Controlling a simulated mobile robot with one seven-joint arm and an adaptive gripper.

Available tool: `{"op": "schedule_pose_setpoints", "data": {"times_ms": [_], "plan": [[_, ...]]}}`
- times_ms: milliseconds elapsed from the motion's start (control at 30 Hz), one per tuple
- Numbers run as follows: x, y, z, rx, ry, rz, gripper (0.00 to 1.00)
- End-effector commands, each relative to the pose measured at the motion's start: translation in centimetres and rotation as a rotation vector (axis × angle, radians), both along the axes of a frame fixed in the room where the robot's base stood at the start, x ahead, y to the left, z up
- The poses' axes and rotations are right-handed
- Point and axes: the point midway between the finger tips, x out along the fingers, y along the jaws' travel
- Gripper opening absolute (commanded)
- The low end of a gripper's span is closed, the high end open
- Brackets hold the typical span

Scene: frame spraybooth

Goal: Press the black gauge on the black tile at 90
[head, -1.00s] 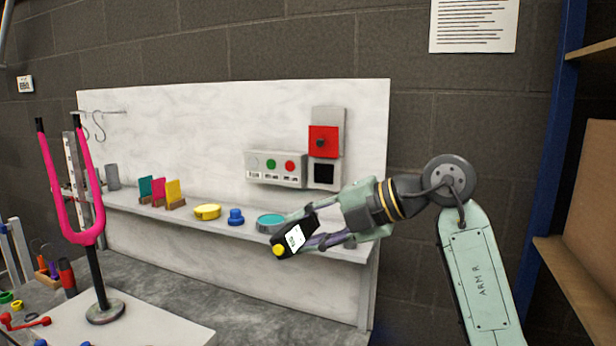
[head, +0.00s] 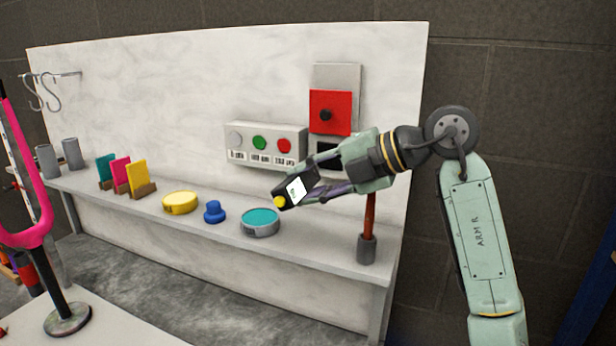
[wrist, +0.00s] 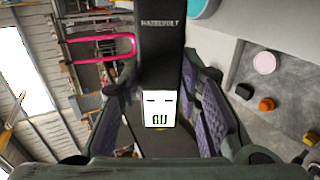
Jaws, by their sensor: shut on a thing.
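The gauge (head: 296,188) is a black block with a white display and a yellow tip at its lower left end. My gripper (head: 303,190) is shut on it, in front of the panel and above the shelf. In the wrist view the gauge's black body (wrist: 160,50) lies between the purple finger pads, with its white display (wrist: 159,109) facing the camera; the reading is unclear. The black tile (head: 326,147) is on the grey plate just below the red tile (head: 330,112). My gripper hides most of it. The gauge is apart from the tile, its yellow tip pointing away from it.
A button box (head: 264,146) is left of the tiles. The shelf (head: 225,236) below holds a teal-topped tin (head: 260,222), a blue knob (head: 214,212), a yellow tin (head: 180,202), colour cards and a red-handled tool in a grey cup (head: 367,249). A pink fork (head: 27,228) stands left.

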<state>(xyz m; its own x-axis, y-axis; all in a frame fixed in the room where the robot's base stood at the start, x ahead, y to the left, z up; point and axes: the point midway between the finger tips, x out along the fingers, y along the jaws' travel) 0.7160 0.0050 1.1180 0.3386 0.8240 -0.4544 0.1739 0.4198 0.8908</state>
Motion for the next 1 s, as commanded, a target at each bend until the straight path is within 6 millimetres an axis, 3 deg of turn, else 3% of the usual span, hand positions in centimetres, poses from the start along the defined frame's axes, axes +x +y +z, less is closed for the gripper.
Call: {"op": "schedule_pose_setpoints", "data": {"times_ms": [300,1000], "plan": [[-0.1,-0.3,0.3,-0.009,-0.001,-0.009,0.00],[4.6,-2.1,0.2,-0.006,0.000,-0.007,0.00]]}}
